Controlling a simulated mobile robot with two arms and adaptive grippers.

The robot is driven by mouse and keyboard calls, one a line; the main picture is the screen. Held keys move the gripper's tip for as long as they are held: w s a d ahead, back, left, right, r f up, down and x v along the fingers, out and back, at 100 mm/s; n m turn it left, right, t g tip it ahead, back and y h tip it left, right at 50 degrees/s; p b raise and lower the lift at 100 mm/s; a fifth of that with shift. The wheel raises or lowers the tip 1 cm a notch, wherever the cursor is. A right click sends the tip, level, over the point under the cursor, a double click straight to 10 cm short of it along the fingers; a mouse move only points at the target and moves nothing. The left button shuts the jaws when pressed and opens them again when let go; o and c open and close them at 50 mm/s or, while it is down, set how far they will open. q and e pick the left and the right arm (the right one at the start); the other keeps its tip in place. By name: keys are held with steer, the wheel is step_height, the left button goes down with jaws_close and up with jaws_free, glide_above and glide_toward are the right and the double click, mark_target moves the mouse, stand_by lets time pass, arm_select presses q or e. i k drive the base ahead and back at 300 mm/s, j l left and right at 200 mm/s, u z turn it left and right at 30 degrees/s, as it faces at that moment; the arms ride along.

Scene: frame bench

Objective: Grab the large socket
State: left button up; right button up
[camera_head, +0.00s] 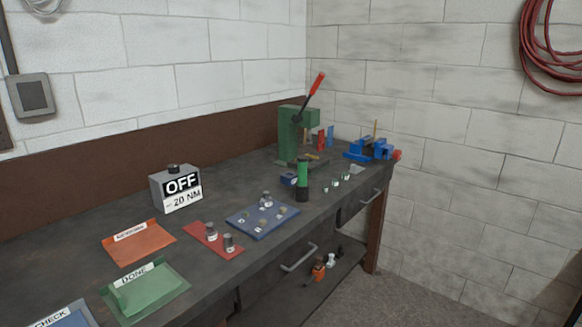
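Two grey metal sockets stand upright on a red mat (195,231) at the front middle of the bench. The rear-left socket (211,231) and the front-right socket (229,243) look close in size, and I cannot tell surely which is the large one. Both seem to have small pale labels. Several smaller metal parts, one of them a taller grey piece (266,198), sit on a blue mat (245,222) to the right. Neither of my grippers is in view.
An OFF / 20 NM box (176,190) stands behind the mats. An orange tray (140,244) and a green DONE tray (150,295) lie to the left. A green-black cylinder (303,178), green press (290,140) and blue vise (366,150) stand right. Drawer handles (299,260) project in front.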

mark_target(267, 201)
steer(key=i+j+u, duration=0.25)
steer(key=u, duration=0.25)
steer(key=i+j+u, duration=0.25)
steer(key=u, duration=0.25)
